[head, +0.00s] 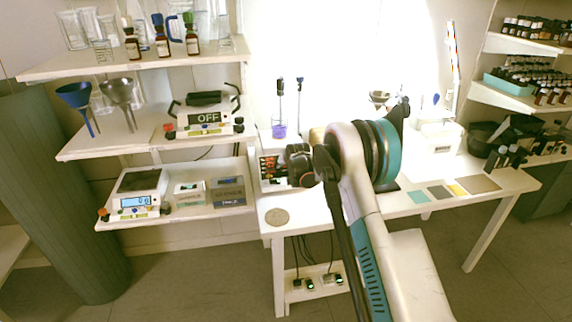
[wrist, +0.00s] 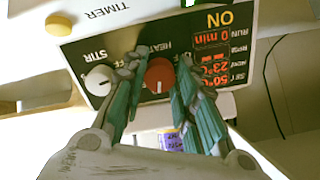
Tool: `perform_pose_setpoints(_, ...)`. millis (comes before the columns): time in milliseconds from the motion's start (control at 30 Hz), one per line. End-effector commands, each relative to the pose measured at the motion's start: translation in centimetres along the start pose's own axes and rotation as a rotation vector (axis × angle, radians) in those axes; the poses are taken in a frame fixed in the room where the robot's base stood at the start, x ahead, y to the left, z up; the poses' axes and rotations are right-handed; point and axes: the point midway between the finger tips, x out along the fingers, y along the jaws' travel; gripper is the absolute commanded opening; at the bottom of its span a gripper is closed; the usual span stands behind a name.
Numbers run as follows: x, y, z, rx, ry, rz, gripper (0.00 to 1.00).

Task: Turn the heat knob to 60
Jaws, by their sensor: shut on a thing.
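The hot plate stirrer (head: 270,184) stands at the left end of the white table, its lit panel partly hidden by my arm. In the wrist view its black panel (wrist: 215,46) is upside down. The red heat knob (wrist: 159,76) sits between my gripper's (wrist: 160,64) two fingers, which are shut on its sides. The knob has a white pointer line. The display (wrist: 213,64) reads ON, RUN 0 min, 23°C and what looks like a set value of 50°C.
A purple-liquid beaker (head: 279,131) is at the stirrer's top. A round coaster (head: 277,216) lies on the table in front. Shelves at left hold a scale (head: 140,191), a device reading OFF (head: 205,120) and bottles (head: 162,40). A yellow button (wrist: 58,25) is near the TIMER label.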

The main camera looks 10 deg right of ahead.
Motion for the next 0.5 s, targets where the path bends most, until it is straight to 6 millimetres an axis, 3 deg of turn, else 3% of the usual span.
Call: perform_pose_setpoints(500, 0.01, 0.00, 0.06, 0.477, -0.001, -0.012, 0.03)
